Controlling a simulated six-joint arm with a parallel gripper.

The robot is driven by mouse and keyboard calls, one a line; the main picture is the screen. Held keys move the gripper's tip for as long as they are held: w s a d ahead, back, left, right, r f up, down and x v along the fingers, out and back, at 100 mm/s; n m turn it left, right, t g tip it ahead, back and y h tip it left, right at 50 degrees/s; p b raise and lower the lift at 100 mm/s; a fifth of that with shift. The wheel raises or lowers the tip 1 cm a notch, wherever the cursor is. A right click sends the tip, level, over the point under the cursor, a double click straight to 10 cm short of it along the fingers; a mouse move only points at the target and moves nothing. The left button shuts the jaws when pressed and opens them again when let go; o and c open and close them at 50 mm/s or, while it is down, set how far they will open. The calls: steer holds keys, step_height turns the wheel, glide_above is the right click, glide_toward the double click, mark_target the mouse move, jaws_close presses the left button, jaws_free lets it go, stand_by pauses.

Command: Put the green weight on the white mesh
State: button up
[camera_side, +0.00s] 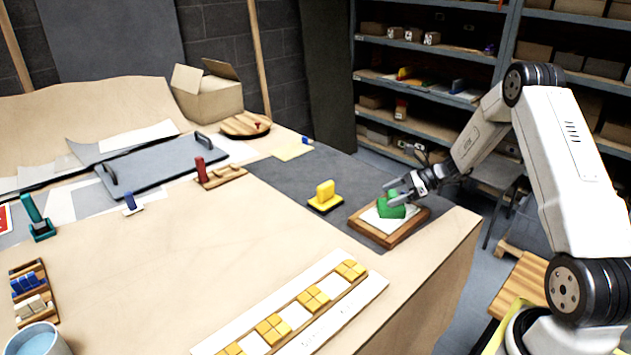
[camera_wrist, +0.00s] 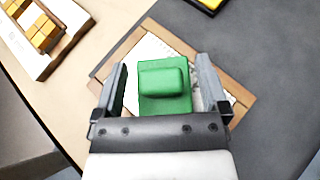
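The green weight (camera_side: 391,210) is a block with a raised grip on top. It sits on the white mesh (camera_side: 372,219), which is set in a wooden frame. In the wrist view the green weight (camera_wrist: 163,82) covers the middle of the frame, with white mesh (camera_wrist: 147,47) showing around it. My gripper (camera_side: 393,192) is low over the weight. In the wrist view my gripper (camera_wrist: 162,66) is open, with one finger on each side of the weight and a gap at both sides. The underside of the weight is hidden.
A yellow block on a yellow base (camera_side: 325,197) stands just left of the wooden frame (camera_side: 397,235) on a grey mat (camera_side: 290,180). A white strip with yellow tiles (camera_side: 315,298) lies in front. The table's right edge (camera_side: 465,235) is close to the frame.

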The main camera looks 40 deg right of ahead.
steer(key=shift+r, duration=0.1)
steer(key=shift+r, duration=0.1)
steer(key=v, duration=1.2)
stand_by(0.4)
steer(key=s+a+n+g+h, duration=0.2)
steer(key=s+a+n+h, duration=0.1)
steer(key=a+n, duration=0.6)
steer(key=s+a+n+g+h, duration=0.2)
steer(key=s+a+n, duration=0.1)
steer(key=a+n, duration=0.6)
steer(key=s+a+n+g+h, duration=0.2)
steer(key=s+a+n+h, duration=0.1)
steer(key=a+n, duration=0.6)
steer(key=shift+a+f+h, duration=0.25)
steer(key=shift+a+h, duration=0.05)
steer(key=shift+a, duration=1.65)
